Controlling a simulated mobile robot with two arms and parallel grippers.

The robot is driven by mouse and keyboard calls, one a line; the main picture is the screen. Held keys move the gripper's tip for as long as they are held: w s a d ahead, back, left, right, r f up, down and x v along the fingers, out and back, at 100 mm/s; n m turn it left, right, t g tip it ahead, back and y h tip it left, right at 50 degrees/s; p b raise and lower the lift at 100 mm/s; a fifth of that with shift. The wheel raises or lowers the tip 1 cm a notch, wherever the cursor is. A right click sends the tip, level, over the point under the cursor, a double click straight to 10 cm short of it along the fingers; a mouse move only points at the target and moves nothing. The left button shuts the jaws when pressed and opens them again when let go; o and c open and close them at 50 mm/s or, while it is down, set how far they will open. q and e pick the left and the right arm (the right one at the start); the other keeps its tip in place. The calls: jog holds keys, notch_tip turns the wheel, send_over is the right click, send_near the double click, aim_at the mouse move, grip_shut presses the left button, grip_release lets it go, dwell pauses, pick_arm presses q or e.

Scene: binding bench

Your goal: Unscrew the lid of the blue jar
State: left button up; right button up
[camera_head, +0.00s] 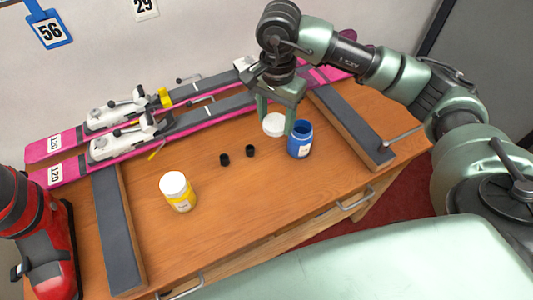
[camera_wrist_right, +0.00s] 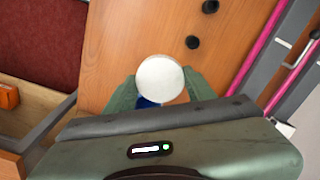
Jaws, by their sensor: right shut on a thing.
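The blue jar (camera_head: 300,142) stands upright on the wooden bench with its top uncovered and its dark blue mouth showing. My right gripper (camera_head: 275,120) is shut on the white lid (camera_head: 273,125), which it holds apart from the jar, just left of its mouth. In the right wrist view the round lid (camera_wrist_right: 160,79) sits between the fingers of my right gripper (camera_wrist_right: 161,88), and a bit of the blue jar (camera_wrist_right: 147,103) shows behind it, mostly hidden. My left gripper is not in view.
A yellow jar with a white lid (camera_head: 177,191) stands at front left. Two small black caps (camera_head: 225,160) (camera_head: 250,151) lie mid-bench. Pink skis with bindings (camera_head: 125,147) lie along the back. Dark padded bars (camera_head: 116,228) (camera_head: 349,124) flank the middle. A red boot (camera_head: 38,232) is at left.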

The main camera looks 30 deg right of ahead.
aim_at(274, 162)
notch_tip(274, 162, down, 16)
jog(key=p, duration=0.2)
jog(key=shift+r+p, duration=0.25)
jog(key=shift+p, duration=0.1)
jog(key=shift+f, duration=0.1)
jog(key=shift+f, duration=0.1)
jog(key=o, duration=1.5)
jog(key=shift+o, duration=0.2)
